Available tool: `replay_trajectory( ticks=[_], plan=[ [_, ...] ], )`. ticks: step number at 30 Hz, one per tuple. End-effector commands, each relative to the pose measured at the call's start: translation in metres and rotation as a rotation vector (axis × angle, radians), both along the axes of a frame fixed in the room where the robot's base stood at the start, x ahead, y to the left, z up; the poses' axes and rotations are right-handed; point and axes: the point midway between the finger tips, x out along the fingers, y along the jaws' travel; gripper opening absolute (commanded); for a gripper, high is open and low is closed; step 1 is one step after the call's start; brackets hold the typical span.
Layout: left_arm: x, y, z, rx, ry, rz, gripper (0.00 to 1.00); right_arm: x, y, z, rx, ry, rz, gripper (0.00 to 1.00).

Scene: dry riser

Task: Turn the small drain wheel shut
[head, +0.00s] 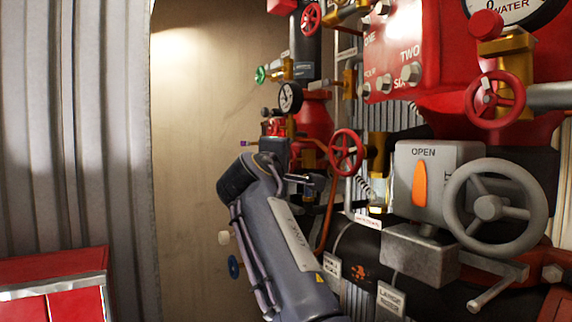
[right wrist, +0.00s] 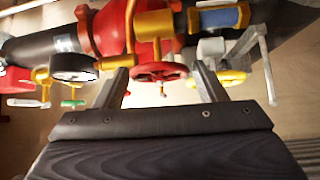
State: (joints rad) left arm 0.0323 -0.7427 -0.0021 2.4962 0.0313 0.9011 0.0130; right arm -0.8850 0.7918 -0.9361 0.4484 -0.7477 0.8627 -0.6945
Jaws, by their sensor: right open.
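A small red handwheel (head: 345,150) sits on a brass valve in the head view. It appears to be the red wheel (right wrist: 160,72) seen nearly edge-on in the right wrist view, though I cannot read a label naming it the drain. My right gripper (head: 312,181) is just left of and below that wheel in the head view. In the right wrist view the right gripper (right wrist: 160,80) is open, one finger on each side of the wheel, with nothing clamped. Whether the fingers touch the rim is unclear. My left gripper is out of view.
A large grey handwheel (head: 490,207) and an orange OPEN indicator (head: 420,184) stand at right. Another red wheel (head: 495,98), a green wheel (head: 262,74) and a gauge (head: 290,97) crowd the pipes. A red cabinet (head: 55,285) stands at lower left.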

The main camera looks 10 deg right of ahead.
Motion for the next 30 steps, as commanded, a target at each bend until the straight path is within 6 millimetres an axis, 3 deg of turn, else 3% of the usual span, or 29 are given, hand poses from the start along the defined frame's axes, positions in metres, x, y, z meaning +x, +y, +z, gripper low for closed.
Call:
replay_trajectory(
  ticks=[3, 12, 21, 25, 28, 30],
  plan=[
    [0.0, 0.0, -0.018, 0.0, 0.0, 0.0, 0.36, -0.02, 0.011, -0.007, 0.002, -0.001, 0.005, 0.64],
    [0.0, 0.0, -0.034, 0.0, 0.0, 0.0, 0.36, -0.057, 0.027, -0.007, 0.001, 0.0, 0.002, 0.64],
    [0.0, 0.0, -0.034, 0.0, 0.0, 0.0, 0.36, -0.06, 0.028, -0.005, 0.0, 0.001, 0.0, 0.64],
    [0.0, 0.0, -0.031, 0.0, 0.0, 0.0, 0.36, -0.059, 0.032, -0.006, 0.025, -0.002, 0.017, 0.77],
    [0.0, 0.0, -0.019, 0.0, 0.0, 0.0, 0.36, -0.055, 0.05, -0.011, 0.157, -0.012, 0.099, 0.77],
    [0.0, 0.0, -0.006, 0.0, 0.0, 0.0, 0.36, -0.051, 0.069, -0.018, 0.346, -0.023, 0.185, 0.77]
  ],
)
